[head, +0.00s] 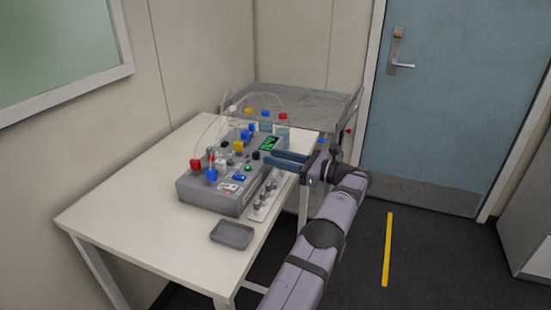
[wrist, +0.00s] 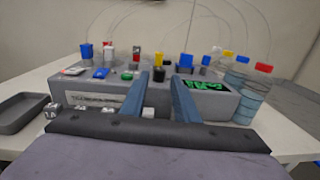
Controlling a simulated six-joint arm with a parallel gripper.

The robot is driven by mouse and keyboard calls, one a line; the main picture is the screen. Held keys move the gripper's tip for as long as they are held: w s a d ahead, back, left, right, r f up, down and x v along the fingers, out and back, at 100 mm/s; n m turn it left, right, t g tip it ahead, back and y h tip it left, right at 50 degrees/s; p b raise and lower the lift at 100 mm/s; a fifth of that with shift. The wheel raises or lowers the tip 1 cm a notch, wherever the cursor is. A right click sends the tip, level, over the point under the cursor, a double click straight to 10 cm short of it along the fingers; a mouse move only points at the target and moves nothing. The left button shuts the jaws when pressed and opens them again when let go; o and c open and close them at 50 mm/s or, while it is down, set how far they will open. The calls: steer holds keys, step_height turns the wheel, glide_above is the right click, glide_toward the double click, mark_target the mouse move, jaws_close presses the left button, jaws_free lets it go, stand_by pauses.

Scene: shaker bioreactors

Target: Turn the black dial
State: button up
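The black dial (head: 256,155) is a small knob on the grey bioreactor box (head: 213,199), near the green display. In the wrist view, the black dial (wrist: 158,76) shows in the gap between my fingers. My gripper (head: 272,160) reaches in from the right, with its two blue fingers pointing at the dial. In the wrist view, my gripper (wrist: 160,82) is open, with a finger on either side of the dial in the picture. In the head view the fingertips are just short of the dial. I cannot tell whether they touch it.
The green display (head: 269,144) is beside the dial. Several coloured caps and thin tubes stand on the box, with bottles (head: 283,130) behind. A white rack (head: 264,200) with small vials lies in front. A grey tray (head: 232,235) is at the table's near edge. The table's left side is clear.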

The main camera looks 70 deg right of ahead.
steer(key=shift+o, duration=0.5)
steer(key=shift+n, duration=0.6)
steer(key=r, duration=0.5)
steer(key=shift+w+a+r, duration=0.25)
steer(key=shift+r, duration=0.15)
step_height(320, 180, up, 4)
steer(key=a+m, duration=0.1)
steer(key=a, duration=0.1)
steer(key=m+g+h, duration=0.1)
steer(key=m+h, duration=0.4)
glide_toward(256, 152)
steer(key=w, duration=0.3)
steer(key=shift+s+d+f+n+h, duration=0.2)
steer(key=shift+d+n+h, duration=0.1)
steer(key=shift+n, duration=0.2)
steer(key=shift+w, duration=0.1)
steer(key=shift+p+x, duration=0.85)
steer(key=shift+x, duration=2.8)
